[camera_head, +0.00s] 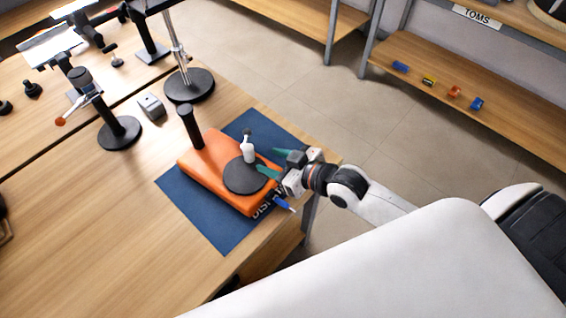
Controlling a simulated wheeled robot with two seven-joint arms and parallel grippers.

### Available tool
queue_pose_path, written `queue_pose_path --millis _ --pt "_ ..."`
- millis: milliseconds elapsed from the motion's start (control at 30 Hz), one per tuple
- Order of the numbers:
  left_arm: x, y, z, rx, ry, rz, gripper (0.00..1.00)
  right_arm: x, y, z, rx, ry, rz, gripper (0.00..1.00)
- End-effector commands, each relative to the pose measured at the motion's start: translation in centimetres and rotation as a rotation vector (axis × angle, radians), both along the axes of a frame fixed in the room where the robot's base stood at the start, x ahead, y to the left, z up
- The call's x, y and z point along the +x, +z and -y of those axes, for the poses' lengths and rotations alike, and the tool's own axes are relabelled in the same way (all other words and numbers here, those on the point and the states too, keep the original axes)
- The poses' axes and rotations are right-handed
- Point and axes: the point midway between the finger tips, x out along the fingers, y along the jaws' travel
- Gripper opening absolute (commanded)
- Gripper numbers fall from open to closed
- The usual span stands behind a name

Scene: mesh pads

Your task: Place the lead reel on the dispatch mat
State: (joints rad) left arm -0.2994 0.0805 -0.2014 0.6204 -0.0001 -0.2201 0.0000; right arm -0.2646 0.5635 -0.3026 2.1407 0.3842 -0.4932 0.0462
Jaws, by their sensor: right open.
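The lead reel (205,172) is an orange body with a black upright post, a dark round disc and a small white knob with a dark tip on the disc. It lies flat on the blue dispatch mat (222,232), whose printed lettering is partly hidden by the reel and my gripper. My right gripper (274,162) reaches in from the right, with teal fingertips apart. It is open and empty, just right of the white knob; whether a finger touches the disc I cannot tell. A blue piece (284,204) shows below the gripper. My left gripper is out of view.
The wooden table (110,220) is clear at left of the mat. Stands with round black bases (119,133) (189,86) and a small grey block (151,106) stand behind. A shelf (500,115) at back right holds several small coloured items.

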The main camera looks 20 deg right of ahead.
Motion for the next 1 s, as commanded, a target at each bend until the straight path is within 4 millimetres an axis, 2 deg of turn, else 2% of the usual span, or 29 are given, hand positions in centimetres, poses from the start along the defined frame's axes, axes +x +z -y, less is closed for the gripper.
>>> queue_pose_path --millis 100,233,833,1000 --pt "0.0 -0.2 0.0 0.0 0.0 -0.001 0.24 -1.5 0.6 0.8 -0.001 0.0 -0.002 0.46" --pt "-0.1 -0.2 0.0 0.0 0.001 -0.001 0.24 -2.3 1.0 1.3 0.0 0.0 -0.001 0.46" --pt "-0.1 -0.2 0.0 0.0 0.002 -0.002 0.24 -2.5 1.2 1.3 0.0 0.0 -0.001 0.46" --pt "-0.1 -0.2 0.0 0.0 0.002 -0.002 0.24 -3.4 0.2 1.1 -0.031 -0.025 -0.064 0.46"
